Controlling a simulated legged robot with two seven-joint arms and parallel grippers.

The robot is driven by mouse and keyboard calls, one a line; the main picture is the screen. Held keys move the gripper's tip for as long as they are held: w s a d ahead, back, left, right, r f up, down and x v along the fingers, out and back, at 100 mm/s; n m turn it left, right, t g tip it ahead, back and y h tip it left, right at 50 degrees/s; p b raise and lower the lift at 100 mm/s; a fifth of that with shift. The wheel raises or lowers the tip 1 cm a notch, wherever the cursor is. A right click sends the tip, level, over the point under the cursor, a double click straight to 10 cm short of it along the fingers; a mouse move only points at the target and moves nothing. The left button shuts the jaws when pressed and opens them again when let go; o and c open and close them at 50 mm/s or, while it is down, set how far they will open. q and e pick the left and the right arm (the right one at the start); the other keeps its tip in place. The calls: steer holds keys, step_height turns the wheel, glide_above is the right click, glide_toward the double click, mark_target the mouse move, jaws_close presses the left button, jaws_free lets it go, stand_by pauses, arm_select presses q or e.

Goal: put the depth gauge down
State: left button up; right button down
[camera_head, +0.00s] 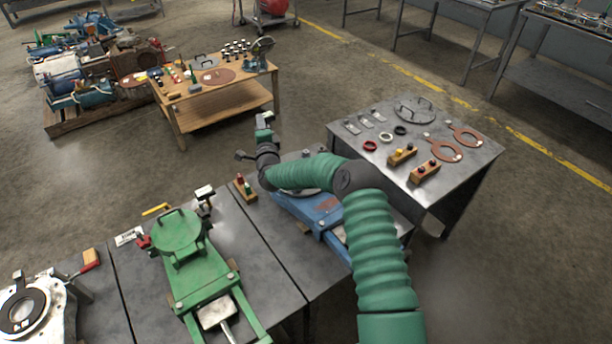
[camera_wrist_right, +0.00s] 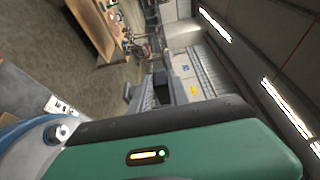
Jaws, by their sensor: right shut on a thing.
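My right gripper (camera_head: 263,136) is at the end of the green ribbed arm, above the far side of the blue valve (camera_head: 318,212). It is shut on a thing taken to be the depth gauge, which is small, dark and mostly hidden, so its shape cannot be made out. In the right wrist view, the dark jaws (camera_wrist_right: 162,90) point away from the camera, above the floor. I cannot tell whether the held thing touches anything. My left gripper is not in view.
A green valve (camera_head: 180,232) stands left on the grey bench, near a small wooden block (camera_head: 244,187). At right, a metal table (camera_head: 470,160) carries rings, gaskets and a handled disc. A wooden table (camera_head: 215,100) stands behind. Bare bench top (camera_head: 235,225) shows between the valves.

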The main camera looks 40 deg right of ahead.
step_height(320, 180, down, 8)
steer(key=b, duration=0.7)
steer(key=s+d, duration=0.2)
steer(key=s, duration=0.3)
steer(key=s+d, duration=0.2)
steer(key=s, duration=0.3)
steer(key=s+d+f, duration=0.1)
steer(key=s+d, duration=0.2)
steer(key=s, duration=0.2)
step_height(320, 180, down, 3)
steer(key=shift+f+b, duration=0.2)
steer(key=shift+b, duration=0.65)
steer(key=c, duration=1.3)
jaws_free()
steer(key=shift+o, duration=0.2)
